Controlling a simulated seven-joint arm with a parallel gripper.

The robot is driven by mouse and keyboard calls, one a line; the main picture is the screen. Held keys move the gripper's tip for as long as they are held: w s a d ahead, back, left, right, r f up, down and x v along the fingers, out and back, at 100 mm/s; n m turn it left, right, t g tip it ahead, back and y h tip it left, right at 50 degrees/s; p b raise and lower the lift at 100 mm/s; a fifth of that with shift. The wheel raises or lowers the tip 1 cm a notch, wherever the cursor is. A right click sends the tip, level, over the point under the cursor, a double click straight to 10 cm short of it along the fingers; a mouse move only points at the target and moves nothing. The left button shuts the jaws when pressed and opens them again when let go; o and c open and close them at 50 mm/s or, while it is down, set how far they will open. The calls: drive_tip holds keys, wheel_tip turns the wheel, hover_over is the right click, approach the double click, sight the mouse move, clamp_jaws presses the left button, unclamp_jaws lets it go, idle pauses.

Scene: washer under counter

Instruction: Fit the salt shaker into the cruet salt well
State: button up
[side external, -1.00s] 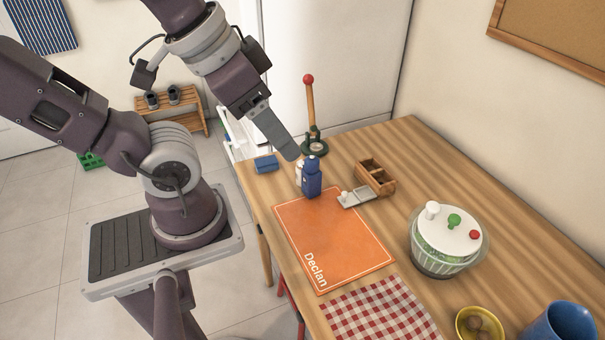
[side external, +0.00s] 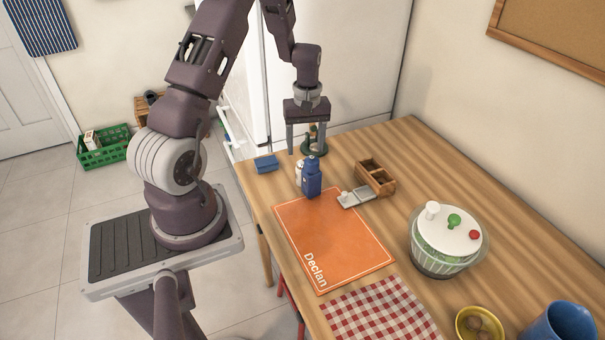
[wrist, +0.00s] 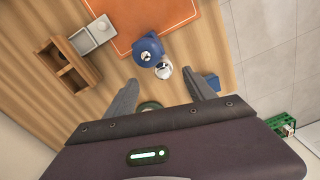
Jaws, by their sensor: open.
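A small white shaker with a metallic cap, likely the salt shaker, stands upright in the side view (side external: 299,172), partly hidden by a blue bottle (side external: 312,180). The wrist view shows its cap (wrist: 163,70) next to the blue bottle (wrist: 148,50). A wooden box (side external: 376,177) has two open compartments, also seen in the wrist view (wrist: 68,66). Beside it lies a grey two-part piece (side external: 356,197) with a white knob. I cannot tell for certain which is the cruet. My gripper (side external: 307,152) points down, open and empty, above the table near the shaker.
A green-based stand with a red-topped post (side external: 314,148) is behind my fingers. A blue block (side external: 265,164) lies at the left edge. An orange mat (side external: 333,240) lies in front of the bottle. A salad spinner (side external: 446,240), checked cloth (side external: 380,312) and bowl (side external: 480,324) are nearer.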

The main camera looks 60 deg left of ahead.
sight(303, 162)
drive_tip(key=f, duration=0.5)
drive_tip(key=a+f, duration=0.1)
drive_tip(key=f, duration=0.2)
drive_tip(key=shift+s, duration=0.2)
drive_tip(key=shift+r, duration=0.1)
clamp_jaws()
drive_tip(key=shift+r, duration=0.1)
wheel_tip(303, 162, up, 17)
drive_tip(key=w, duration=0.1)
drive_tip(key=w+d+f+n, duration=0.1)
drive_tip(key=w+d+f, duration=0.15)
drive_tip(key=w, duration=0.65)
drive_tip(key=w+d+f, duration=0.2)
drive_tip(key=w+d, duration=0.1)
drive_tip(key=w, duration=0.5)
drive_tip(key=f, duration=0.6)
drive_tip(key=w+d+f, duration=0.1)
drive_tip(key=f, duration=0.3)
